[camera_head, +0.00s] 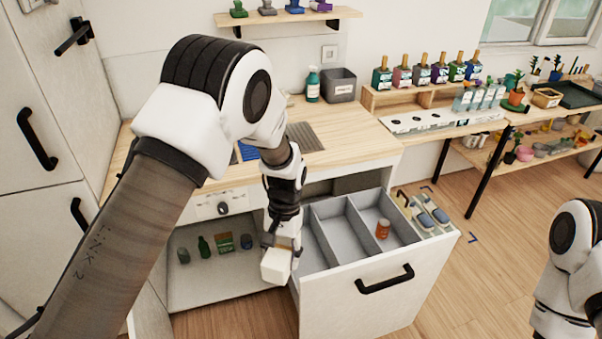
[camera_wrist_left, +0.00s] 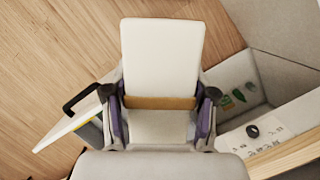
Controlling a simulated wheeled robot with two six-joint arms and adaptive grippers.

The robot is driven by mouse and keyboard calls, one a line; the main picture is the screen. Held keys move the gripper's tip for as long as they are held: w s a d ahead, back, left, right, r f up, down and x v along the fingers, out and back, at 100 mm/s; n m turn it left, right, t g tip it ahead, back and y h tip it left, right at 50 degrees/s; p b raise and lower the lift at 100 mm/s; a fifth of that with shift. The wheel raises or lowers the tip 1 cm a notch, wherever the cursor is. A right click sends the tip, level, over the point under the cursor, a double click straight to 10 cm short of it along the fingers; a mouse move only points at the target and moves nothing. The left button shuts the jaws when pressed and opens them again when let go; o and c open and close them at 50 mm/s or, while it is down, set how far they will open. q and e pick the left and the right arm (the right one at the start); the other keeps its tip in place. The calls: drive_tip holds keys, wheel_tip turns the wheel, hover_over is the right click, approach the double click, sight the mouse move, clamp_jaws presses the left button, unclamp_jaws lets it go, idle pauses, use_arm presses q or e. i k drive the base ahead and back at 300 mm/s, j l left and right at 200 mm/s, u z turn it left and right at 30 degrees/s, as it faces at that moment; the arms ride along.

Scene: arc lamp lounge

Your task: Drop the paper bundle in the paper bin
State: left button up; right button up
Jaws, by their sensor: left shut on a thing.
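The paper bundle (camera_head: 276,266) is a white block. In the left wrist view the bundle (camera_wrist_left: 161,56) shows a brown band around it. My left gripper (camera_head: 282,246) is shut on it, with the fingers on both sides of the band in the left wrist view (camera_wrist_left: 160,103). The bundle is in the air at the left front corner of an open drawer. The drawer holds grey bins (camera_head: 328,211) side by side; an orange-red can (camera_head: 383,229) stands in the right one. I cannot tell which is the paper bin. My right gripper is out of view.
The white drawer front (camera_head: 365,304) has a black handle (camera_head: 385,279). Left of the drawer, an open cupboard (camera_head: 190,275) holds small green and dark items. A wooden counter (camera_head: 340,140) stands above.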

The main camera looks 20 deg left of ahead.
sight(300, 261)
drive_tip(key=l+u, duration=0.25)
drive_tip(key=l, duration=0.45)
drive_tip(key=l+u, duration=0.25)
drive_tip(key=l, duration=0.5)
drive_tip(key=k+l+u, duration=0.1)
drive_tip(key=l+u, duration=0.15)
drive_tip(key=l, duration=0.45)
